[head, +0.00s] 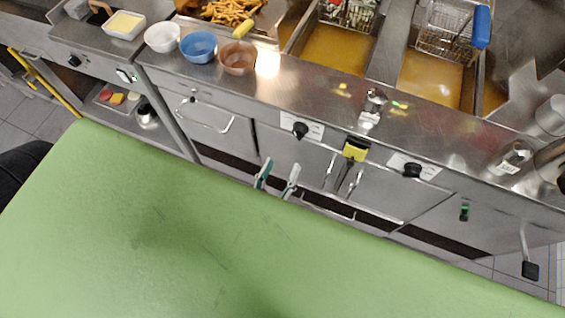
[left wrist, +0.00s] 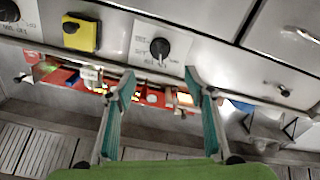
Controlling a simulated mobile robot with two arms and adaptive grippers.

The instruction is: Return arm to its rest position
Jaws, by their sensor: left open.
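My left gripper (head: 277,178) shows in the head view just beyond the edge of a broad green surface, in front of the steel counter's lower doors. Its two fingers with teal pads are apart and nothing is between them. In the left wrist view the open fingers (left wrist: 160,78) point at the front panel, below a black knob (left wrist: 159,48). The rest of the left arm is hidden in the head view. My right gripper is not in view.
The steel counter (head: 310,95) runs across the back with fryer baskets (head: 447,32), oil vats and bowls (head: 199,46). Knobs (head: 301,130) and a yellow switch (head: 355,149) stick out from its front. A yellow rail (head: 45,82) stands at left.

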